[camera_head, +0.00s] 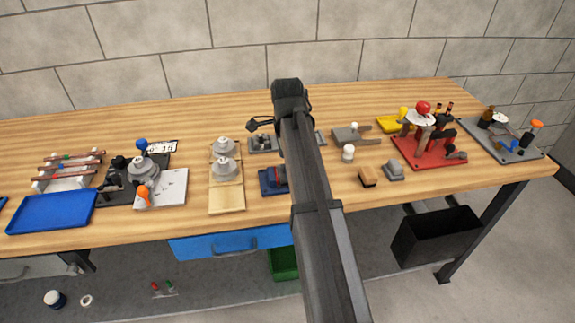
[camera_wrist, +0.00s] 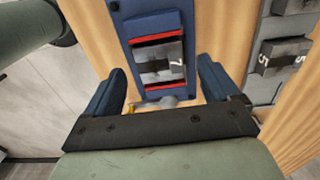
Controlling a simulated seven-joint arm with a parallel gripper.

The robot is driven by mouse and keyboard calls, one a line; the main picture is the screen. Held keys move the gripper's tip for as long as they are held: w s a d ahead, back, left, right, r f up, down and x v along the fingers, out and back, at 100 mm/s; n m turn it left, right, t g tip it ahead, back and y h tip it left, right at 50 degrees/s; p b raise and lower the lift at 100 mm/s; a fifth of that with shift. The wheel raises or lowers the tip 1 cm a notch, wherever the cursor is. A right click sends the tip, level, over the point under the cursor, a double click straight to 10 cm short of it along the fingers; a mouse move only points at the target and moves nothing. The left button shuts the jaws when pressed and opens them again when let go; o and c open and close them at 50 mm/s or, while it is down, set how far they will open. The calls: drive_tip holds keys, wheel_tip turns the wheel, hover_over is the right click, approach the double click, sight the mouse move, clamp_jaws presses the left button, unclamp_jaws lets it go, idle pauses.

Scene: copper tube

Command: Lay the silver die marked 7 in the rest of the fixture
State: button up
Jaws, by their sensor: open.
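In the wrist view, a silver die marked 7 (camera_wrist: 160,63) sits between red-edged bars (camera_wrist: 158,39) on a dark blue base (camera_wrist: 125,28). My gripper (camera_wrist: 160,68) is open, with one finger on each side of the blue base; no grip on the die shows. A grey fixture plate (camera_wrist: 262,90) at the right holds a silver block marked 5 (camera_wrist: 284,57). In the head view, the blue base (camera_head: 268,184) is partly covered by my arm, and a grey plate (camera_head: 262,143) lies behind it.
Wooden stands with grey weights (camera_head: 226,168) are left of the blue base. A white knob (camera_head: 348,153), a brown block (camera_head: 368,177) and a grey block (camera_head: 393,171) stand right of my arm. A red-based fixture (camera_head: 430,148) is farther right. Bare tabletop (camera_head: 200,110) runs along the back.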

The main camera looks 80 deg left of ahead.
wheel_tip(320, 180, up, 12)
idle(0.4)
drive_tip(key=shift+w+f, duration=0.1)
drive_tip(key=shift+f, duration=0.05)
idle(0.3)
